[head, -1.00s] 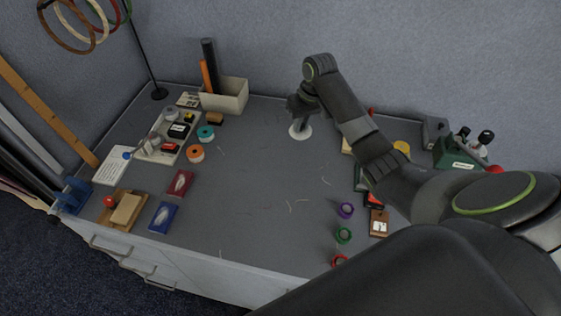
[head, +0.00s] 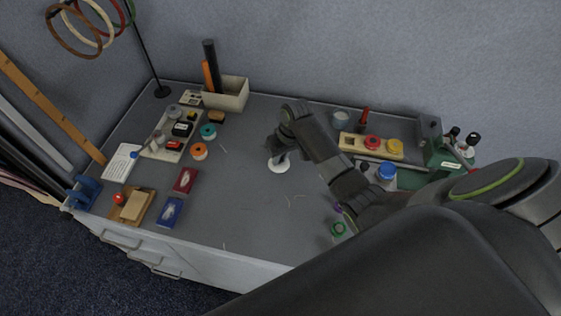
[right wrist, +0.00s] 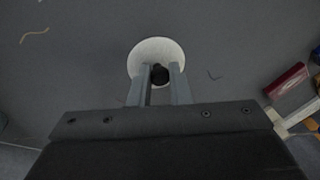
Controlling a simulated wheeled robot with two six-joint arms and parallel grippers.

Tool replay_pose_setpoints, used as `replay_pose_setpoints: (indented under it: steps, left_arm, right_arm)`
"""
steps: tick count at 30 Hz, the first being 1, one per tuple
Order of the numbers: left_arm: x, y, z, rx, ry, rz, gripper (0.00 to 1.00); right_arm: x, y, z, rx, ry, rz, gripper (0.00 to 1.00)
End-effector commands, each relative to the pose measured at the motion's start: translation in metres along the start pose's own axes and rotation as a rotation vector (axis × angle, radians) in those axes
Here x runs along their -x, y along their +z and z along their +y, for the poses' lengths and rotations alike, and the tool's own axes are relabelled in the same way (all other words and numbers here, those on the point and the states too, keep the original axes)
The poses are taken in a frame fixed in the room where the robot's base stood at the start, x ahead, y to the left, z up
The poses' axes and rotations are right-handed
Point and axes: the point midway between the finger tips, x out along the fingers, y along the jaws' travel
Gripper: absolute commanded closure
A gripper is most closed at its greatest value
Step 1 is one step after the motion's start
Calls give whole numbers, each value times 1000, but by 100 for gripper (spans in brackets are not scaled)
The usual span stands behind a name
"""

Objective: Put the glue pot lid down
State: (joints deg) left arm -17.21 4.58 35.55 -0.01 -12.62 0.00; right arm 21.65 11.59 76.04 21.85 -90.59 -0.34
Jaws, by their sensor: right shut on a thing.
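The glue pot lid (head: 278,166) is a round white disc with a dark knob. My right gripper (head: 281,155) is shut on the knob, above the middle of the table. In the right wrist view the white disc of the lid (right wrist: 143,54) lies flat beyond the two fingers of the gripper (right wrist: 159,75), with the dark knob between their tips. The lid is close to the grey table top (head: 240,205); I cannot tell whether it touches. A grey round pot (head: 340,120) stands at the back, perhaps the glue pot. My left gripper is not in view.
The table around the lid is clear apart from thin scraps. To the left are an orange spool (head: 199,152), a red box (head: 185,180) and a blue box (head: 171,211). My right arm hides the front right.

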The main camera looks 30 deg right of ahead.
Motion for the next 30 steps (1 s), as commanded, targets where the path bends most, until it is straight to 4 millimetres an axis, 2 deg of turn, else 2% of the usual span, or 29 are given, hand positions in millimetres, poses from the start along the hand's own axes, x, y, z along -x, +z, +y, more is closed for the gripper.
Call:
replay_pose_setpoints:
  steps: [3,7,18,19,23,24,30]
  left_arm:
    - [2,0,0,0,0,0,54]
    - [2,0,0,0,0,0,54]
    - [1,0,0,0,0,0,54]
    - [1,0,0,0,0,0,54]
    - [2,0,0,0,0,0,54]
    - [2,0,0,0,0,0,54]
    - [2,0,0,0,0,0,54]
  right_arm:
    - [-17,3,3,-2,0,-4,100]
    - [-28,4,5,-1,0,-3,100]
    - [-32,4,6,0,0,-1,100]
    - [-33,4,6,0,0,-1,82]
    - [-32,4,6,0,0,-1,65]
    - [-32,4,6,0,0,-1,62]
    - [-32,5,6,-1,0,-3,62]
